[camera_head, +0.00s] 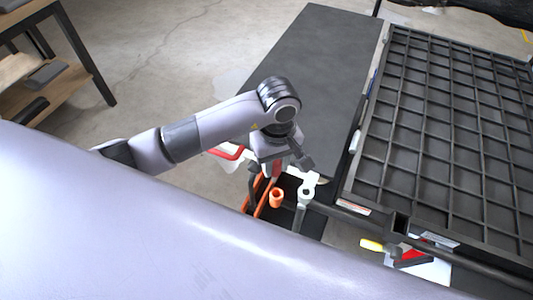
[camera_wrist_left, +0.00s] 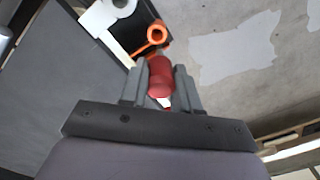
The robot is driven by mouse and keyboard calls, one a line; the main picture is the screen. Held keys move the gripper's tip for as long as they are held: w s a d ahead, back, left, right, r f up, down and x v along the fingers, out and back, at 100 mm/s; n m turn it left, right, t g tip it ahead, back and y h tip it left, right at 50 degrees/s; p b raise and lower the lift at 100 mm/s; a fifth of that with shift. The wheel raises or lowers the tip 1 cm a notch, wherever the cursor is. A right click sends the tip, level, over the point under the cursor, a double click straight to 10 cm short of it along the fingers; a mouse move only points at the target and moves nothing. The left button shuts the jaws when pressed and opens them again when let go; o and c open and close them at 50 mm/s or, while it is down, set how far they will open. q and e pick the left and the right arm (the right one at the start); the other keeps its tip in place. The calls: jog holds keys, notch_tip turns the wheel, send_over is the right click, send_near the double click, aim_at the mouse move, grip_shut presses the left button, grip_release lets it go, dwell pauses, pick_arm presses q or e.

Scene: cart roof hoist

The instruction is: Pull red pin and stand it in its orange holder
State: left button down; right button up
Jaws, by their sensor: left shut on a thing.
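My left gripper (camera_head: 272,170) is shut on the red pin (camera_wrist_left: 160,78), whose rounded red body shows between the two grey fingers in the left wrist view. A small pale tip shows at the near end of the pin. In the head view the pin is mostly hidden by the gripper, with only a bit of red visible. The orange holder (camera_head: 276,198) is a short open ring or cup just below the gripper in the head view. It also shows beyond the pin in the left wrist view (camera_wrist_left: 157,35), where its opening looks empty. My right gripper is not in view.
A white ringed part (camera_head: 307,191) stands right of the holder. An orange-edged dark tray (camera_head: 259,201) lies around them. A dark flat panel (camera_head: 315,75) and a black grid frame (camera_head: 440,125) lie behind and to the right. A yellow-handled tool (camera_head: 372,245) is at lower right.

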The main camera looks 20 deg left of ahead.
aim_at(278, 173)
pick_arm(q)
jog(key=shift+w+d, duration=0.1)
jog(key=shift+d, duration=0.3)
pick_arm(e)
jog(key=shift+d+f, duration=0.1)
pick_arm(q)
jog(key=shift+f+b, duration=0.15)
jog(key=shift+b, duration=0.25)
notch_tip(278, 173, down, 4)
jog(key=b, duration=0.3)
jog(key=shift+r, duration=0.25)
jog(key=shift+f+b, duration=0.9)
jog(key=shift+f, duration=0.05)
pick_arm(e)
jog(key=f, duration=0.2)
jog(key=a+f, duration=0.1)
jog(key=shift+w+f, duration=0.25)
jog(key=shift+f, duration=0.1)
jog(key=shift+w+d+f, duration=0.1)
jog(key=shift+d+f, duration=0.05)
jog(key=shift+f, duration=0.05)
pick_arm(q)
jog(key=shift+b, duration=0.6)
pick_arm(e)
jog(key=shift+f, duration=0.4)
